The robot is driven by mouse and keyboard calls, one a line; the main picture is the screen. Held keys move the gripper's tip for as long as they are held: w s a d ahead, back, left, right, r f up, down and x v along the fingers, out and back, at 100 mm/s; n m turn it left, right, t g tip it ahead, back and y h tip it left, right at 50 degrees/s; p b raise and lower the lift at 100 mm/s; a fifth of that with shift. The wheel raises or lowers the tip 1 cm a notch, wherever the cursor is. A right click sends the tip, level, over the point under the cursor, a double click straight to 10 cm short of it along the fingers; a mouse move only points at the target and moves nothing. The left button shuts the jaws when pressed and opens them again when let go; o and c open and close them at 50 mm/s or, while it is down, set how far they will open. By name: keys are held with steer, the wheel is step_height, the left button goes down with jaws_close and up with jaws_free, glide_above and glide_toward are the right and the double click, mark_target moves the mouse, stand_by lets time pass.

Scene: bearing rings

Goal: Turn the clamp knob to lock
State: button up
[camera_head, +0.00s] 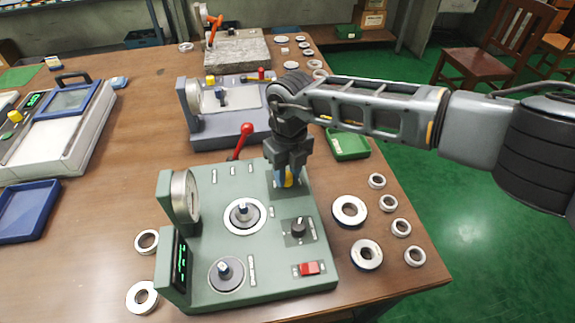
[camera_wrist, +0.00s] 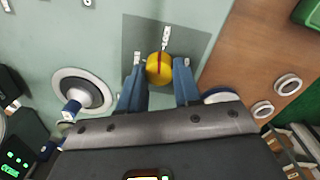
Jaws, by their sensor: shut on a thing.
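The clamp knob (camera_wrist: 159,68) is yellow with a dark red line across its top, in the upper middle of the wrist view. It sits on a grey patch of the green machine (camera_head: 205,256). My gripper (camera_wrist: 160,84) is shut on the knob, with one blue finger on each side. In the head view my gripper (camera_head: 285,177) points down at the machine's back right corner, and only a little yellow of the knob (camera_head: 289,181) shows between the fingers. Small white labels (camera_wrist: 166,38) stand around the knob; their text is too small to read.
On the machine are a spindle (camera_head: 242,214), a dial gauge (camera_head: 185,196), a black knob (camera_head: 298,228), a red switch (camera_head: 309,268) and a red-tipped lever (camera_head: 241,141). Several bearing rings (camera_head: 349,210) lie to the right. A green tray (camera_head: 348,143) and a grey machine (camera_head: 210,128) stand behind.

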mark_target(288, 176)
steer(key=shift+r+m+p, duration=0.15)
steer(key=shift+m+p, duration=0.55)
steer(key=shift+m, duration=0.3)
steer(key=shift+w, duration=0.1)
steer(key=o, duration=1.1)
steer(key=shift+c, duration=0.2)
step_height(288, 176, up, 8)
steer(key=shift+d+f+b, duration=0.1)
steer(key=shift+f+b, duration=0.1)
steer(key=shift+b, duration=0.35)
